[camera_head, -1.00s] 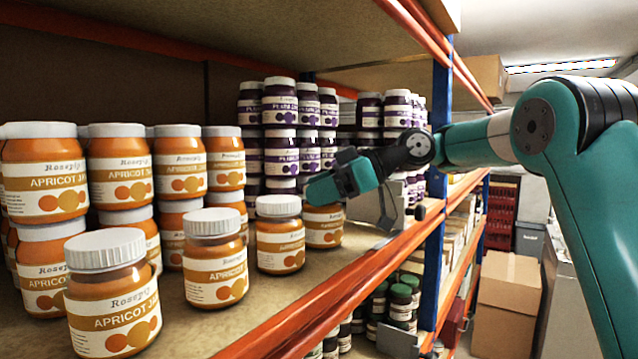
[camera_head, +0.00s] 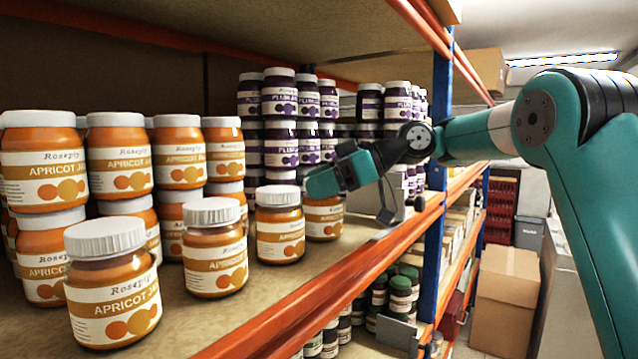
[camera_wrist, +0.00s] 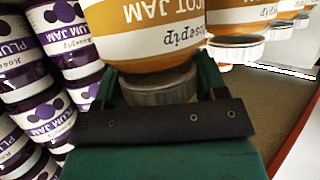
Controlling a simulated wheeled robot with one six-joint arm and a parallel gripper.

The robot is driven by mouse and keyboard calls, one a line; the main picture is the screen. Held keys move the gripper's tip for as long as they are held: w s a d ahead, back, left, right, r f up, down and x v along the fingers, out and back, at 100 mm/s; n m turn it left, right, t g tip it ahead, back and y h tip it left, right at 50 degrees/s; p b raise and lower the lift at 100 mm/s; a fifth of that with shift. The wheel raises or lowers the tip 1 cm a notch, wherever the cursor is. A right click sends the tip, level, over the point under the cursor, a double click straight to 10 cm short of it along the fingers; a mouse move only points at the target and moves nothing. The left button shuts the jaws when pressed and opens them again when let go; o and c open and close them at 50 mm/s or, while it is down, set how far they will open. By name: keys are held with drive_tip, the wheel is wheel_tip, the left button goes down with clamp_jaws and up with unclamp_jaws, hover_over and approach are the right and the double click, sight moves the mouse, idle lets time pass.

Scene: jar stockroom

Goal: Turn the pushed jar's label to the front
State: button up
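Apricot jam jars with white lids and cream and orange labels stand along the shelf front. My gripper (camera_head: 318,183) is at the farthest jar of this front line (camera_head: 324,222) and hides its lid in the head view. In the wrist view, this jar (camera_wrist: 150,50) appears upside down, with its lid between my two green fingers. The fingers lie close against the lid on both sides and look shut on it. Its label faces the wrist camera, partly cut off. In the head view, its label shows partly, with orange circles. The jar stands upright on the shelf.
Nearer front jars stand at left (camera_head: 113,285), centre (camera_head: 215,250) and beside the gripped jar (camera_head: 280,225). Stacked apricot jars (camera_head: 122,160) stand behind. Plum jam stacks (camera_head: 280,150) stand beyond my gripper. The orange shelf edge (camera_head: 300,305) and blue upright (camera_head: 438,150) are close to my arm.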

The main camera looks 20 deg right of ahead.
drive_tip(key=o, duration=0.5)
drive_tip(key=shift+f, duration=0.1)
